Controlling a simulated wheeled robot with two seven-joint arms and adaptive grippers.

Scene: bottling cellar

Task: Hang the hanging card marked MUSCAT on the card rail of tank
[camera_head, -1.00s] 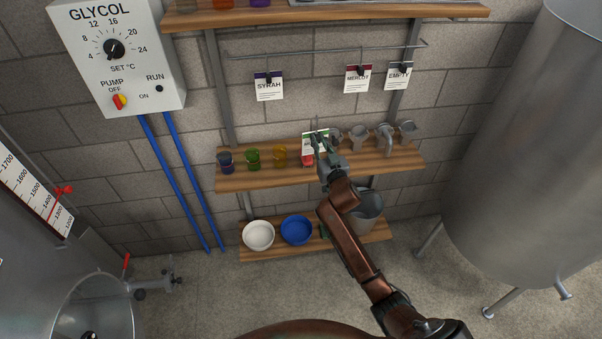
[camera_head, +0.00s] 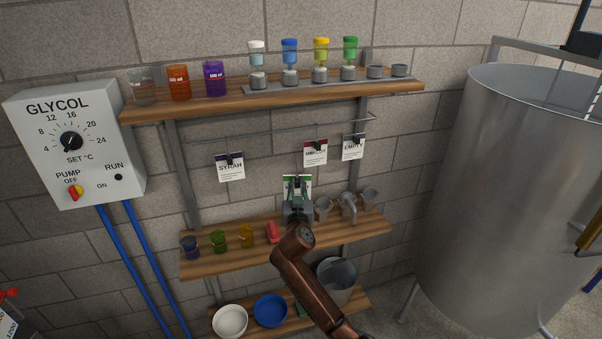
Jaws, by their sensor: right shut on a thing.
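My right gripper (camera_head: 297,201) is shut on a white card with a green top band (camera_head: 289,185). It holds the card upright in front of the wall, just above the middle shelf. The gripper covers most of the card, so its lettering cannot be read. Three cards hang from the thin rail (camera_head: 270,132) above: SYRAH (camera_head: 230,172), MERLOT (camera_head: 315,156) and EMPTY (camera_head: 353,151). A large steel tank (camera_head: 490,190) stands at the right; I cannot make out a card rail on it. My left gripper is not in view.
The middle shelf (camera_head: 225,262) holds small coloured cups, a red object (camera_head: 272,232) and metal fittings (camera_head: 347,205). The upper shelf (camera_head: 270,98) carries beakers and colour-capped vials. A glycol box (camera_head: 75,140) with blue pipes is at left. Bowls and a bucket (camera_head: 337,275) stand below.

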